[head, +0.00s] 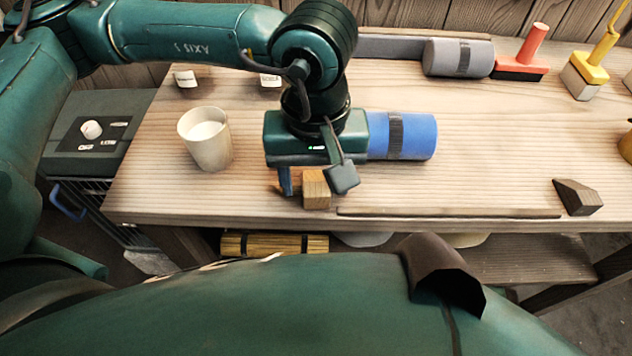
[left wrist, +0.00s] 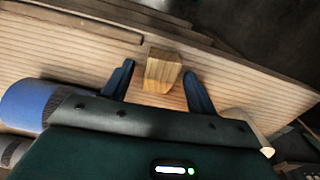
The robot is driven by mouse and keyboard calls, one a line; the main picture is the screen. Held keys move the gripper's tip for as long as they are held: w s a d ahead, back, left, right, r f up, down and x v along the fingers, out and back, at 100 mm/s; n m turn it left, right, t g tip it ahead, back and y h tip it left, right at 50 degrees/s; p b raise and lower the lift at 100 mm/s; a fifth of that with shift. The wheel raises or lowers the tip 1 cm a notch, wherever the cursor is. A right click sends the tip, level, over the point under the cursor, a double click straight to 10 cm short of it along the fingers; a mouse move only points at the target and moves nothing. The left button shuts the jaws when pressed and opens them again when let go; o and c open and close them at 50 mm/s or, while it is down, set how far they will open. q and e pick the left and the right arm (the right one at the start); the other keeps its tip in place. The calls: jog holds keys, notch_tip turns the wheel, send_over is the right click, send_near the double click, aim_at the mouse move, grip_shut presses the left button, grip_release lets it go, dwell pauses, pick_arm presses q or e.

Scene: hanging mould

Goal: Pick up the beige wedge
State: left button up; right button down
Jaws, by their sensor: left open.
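The beige wedge (head: 316,190) is a small wood-coloured block on the table near its front edge, below my left gripper (head: 303,181) in the head view. The gripper body hides part of it. In the left wrist view the wedge (left wrist: 162,73) sits between the two dark blue fingers of my left gripper (left wrist: 159,68), with a gap visible on each side. The left gripper is open and holds nothing. My right gripper is in neither view.
A blue roll (head: 412,137) lies just right of the gripper, and a cream cup (head: 206,142) stands to its left. A dark brown wedge (head: 577,198) is at the right front. A thin strip (head: 450,213) lies along the front edge. The table's centre right is clear.

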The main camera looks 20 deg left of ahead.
pick_arm(q)
jog(key=shift+f, duration=0.1)
jog(key=c, duration=1.1)
